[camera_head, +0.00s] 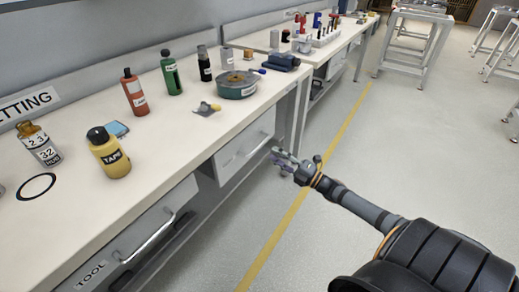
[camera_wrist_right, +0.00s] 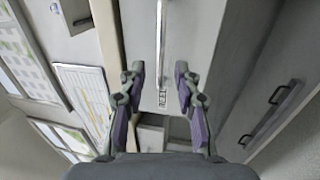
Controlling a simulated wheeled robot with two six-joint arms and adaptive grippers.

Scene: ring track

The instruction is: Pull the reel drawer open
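The reel drawer (camera_head: 232,157) is the light grey front under the far part of the near bench, and it looks shut. Its bar handle (camera_head: 257,143) shows in the head view. My right gripper (camera_head: 283,158) is in front of this drawer. Its two fingers (camera_wrist_right: 160,72) are apart and empty, lined up on either side of the handle's line, apparently short of it. My left gripper is not in view.
The tool drawer (camera_head: 103,273) is nearer, with its handle (camera_head: 148,240) sticking out. The floor (camera_head: 340,240) beside the bench is clear.

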